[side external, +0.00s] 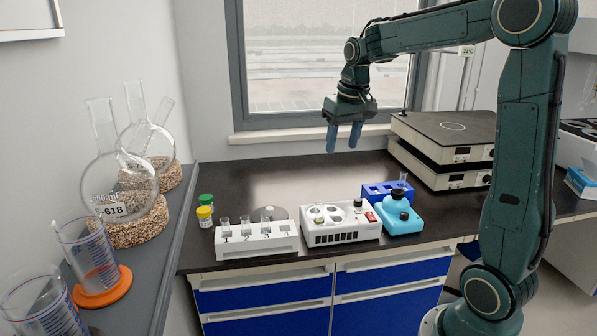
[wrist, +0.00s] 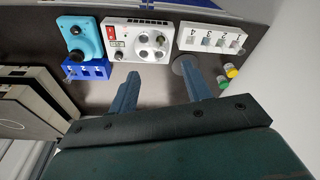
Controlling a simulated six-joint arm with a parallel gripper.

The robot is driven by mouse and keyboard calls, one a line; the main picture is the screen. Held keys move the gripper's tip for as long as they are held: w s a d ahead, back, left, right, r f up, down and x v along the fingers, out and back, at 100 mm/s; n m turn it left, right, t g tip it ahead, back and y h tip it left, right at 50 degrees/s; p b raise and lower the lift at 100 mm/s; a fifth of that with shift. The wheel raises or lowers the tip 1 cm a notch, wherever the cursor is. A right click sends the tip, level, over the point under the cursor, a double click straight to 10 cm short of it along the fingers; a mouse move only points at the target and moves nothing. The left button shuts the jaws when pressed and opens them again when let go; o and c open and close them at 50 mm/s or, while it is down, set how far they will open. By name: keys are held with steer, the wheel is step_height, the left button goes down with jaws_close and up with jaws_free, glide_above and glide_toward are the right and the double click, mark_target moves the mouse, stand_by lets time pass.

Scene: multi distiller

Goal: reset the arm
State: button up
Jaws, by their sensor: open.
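My gripper (side external: 344,136) hangs from the raised arm in the side external view, well above the back of the dark bench top (side external: 345,172). Its two blue fingers point down, apart, with nothing between them. In the wrist view the fingers of my gripper (wrist: 163,93) show spread over bare bench. The gripper touches nothing.
A white numbered rack (side external: 257,243), a white device (side external: 340,224), a turquoise device (side external: 399,214) and a blue rack (side external: 376,192) stand along the bench. Stacked hot plates (side external: 441,153) are at right. Two capped vials (side external: 205,209) and glass flasks (side external: 122,178) are at left.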

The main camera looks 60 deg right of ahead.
steer(key=s+a+f+n+t+y, duration=0.1)
steer(key=s+a+n+t, duration=0.2)
steer(key=s+a, duration=1.5)
steer(key=shift+s+f+n+t, duration=0.2)
steer(key=shift+n+t, duration=0.1)
steer(key=shift+n, duration=0.9)
